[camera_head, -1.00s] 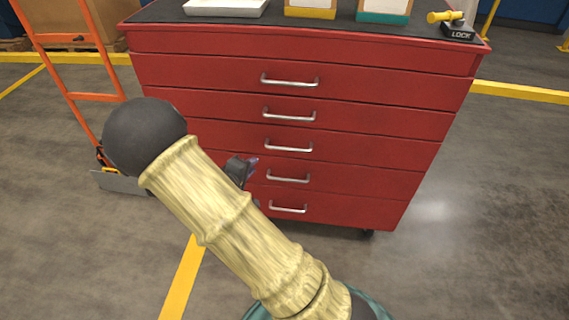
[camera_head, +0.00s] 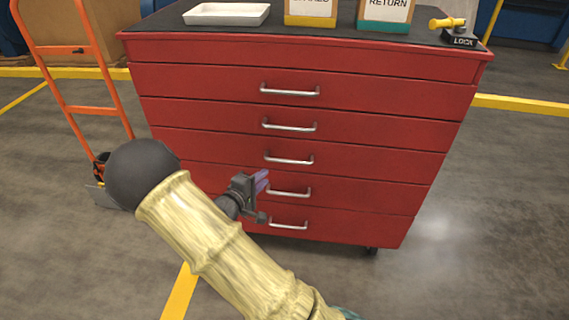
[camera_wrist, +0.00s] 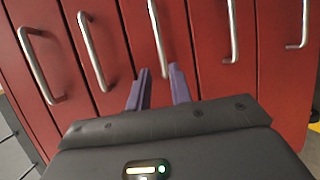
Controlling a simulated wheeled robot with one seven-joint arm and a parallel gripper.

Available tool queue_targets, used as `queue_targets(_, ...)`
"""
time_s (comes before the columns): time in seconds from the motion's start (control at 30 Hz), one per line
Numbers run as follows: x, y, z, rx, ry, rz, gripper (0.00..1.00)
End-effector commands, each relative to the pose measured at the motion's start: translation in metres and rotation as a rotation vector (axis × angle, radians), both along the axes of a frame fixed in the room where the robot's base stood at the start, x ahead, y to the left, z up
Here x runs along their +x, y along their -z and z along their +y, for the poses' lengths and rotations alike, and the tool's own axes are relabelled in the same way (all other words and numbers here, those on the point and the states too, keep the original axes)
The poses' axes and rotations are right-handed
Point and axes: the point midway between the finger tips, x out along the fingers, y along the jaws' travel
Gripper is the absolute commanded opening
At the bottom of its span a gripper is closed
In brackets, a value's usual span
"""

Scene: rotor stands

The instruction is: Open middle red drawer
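The red drawer cabinet (camera_head: 420,100) has several stacked drawers with silver bar handles. The middle drawer's handle (camera_head: 289,160) is the third from the top, and the drawer front looks flush. My gripper (camera_head: 264,181) shows left of the lower handles in the head view, its purple fingers towards the cabinet. In the wrist view the handles run nearly upright in a row. My gripper's fingers (camera_wrist: 159,80) are apart there, with the lower end of the middle handle (camera_wrist: 157,38) showing between the tips. I cannot tell whether they reach around it; nothing is held.
On the cabinet top are a white tray (camera_head: 226,14), two sign boxes (camera_head: 310,20) (camera_head: 384,25) and a yellow-handled lock device (camera_head: 458,40). An orange hand truck (camera_head: 60,70) stands left. The floor at right is clear.

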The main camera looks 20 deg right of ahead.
Motion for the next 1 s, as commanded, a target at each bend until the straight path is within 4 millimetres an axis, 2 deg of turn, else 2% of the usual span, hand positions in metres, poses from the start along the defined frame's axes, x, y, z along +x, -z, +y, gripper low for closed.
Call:
queue_targets(0.03, 0.005, 0.005, -0.01, -0.001, 0.005, -0.002, 0.21)
queue_targets(0.6, 0.058, 0.023, -0.091, 0.001, 0.002, -0.001, 0.21)
queue_targets(0.8, 0.069, 0.026, -0.108, 0.0, 0.0, 0.001, 0.21)
queue_targets(1.0, 0.07, 0.025, -0.11, 0.0, 0.0, 0.001, 0.21)
